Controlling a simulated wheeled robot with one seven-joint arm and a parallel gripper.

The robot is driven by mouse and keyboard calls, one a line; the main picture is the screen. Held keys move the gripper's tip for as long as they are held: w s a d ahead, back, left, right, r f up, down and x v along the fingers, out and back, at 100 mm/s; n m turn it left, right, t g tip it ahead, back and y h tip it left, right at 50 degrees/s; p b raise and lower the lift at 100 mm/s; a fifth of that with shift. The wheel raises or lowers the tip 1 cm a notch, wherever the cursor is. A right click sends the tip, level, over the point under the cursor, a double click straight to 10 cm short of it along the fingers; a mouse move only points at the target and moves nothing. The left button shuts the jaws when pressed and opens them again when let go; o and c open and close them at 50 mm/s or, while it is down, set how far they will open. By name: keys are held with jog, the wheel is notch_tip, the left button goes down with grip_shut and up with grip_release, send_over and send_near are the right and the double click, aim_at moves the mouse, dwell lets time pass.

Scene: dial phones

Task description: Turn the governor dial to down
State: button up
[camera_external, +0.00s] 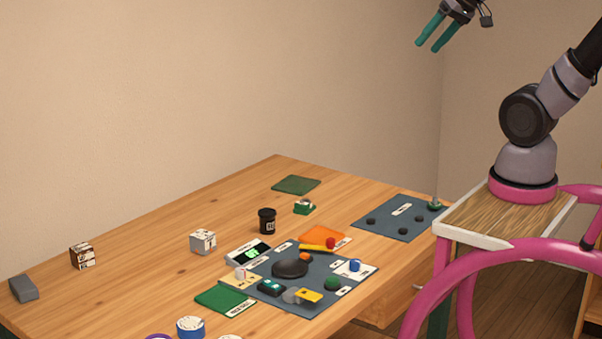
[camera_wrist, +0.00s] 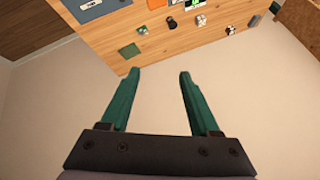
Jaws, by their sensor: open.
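A dark blue-grey control board (camera_external: 312,272) lies on the wooden table and carries several small knobs and labels. On it are a large black knob (camera_external: 291,268), a green knob (camera_external: 332,284) and a blue-and-white knob (camera_external: 355,266). The labels are too small to read, so I cannot tell which one is the governor dial. My gripper (camera_external: 426,47) is open and empty, high above and apart from the table. In the wrist view, its two green fingers (camera_wrist: 160,72) are spread, with the table beyond them.
A second blue-grey board (camera_external: 399,232) with dark knobs lies at the table's right end. A black cup (camera_external: 267,221), a white box (camera_external: 203,242), a brown patterned cube (camera_external: 82,255) and a grey block (camera_external: 24,288) stand on the wooden table (camera_external: 150,264). The air around my gripper is clear.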

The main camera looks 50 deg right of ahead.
jog(key=w+a+f+n+g, duration=0.15)
jog(key=w+a+n, duration=0.4)
jog(key=w, duration=0.55)
jog(key=n+g+h, duration=0.2)
jog(key=n+g, duration=0.4)
jog(key=n, duration=1.1)
send_over(240, 269)
notch_tip(240, 269, down, 36)
jog(key=shift+m, duration=0.25)
notch_tip(240, 269, down, 11)
jog(key=shift+r, duration=0.15)
jog(key=shift+d, duration=0.1)
grip_shut()
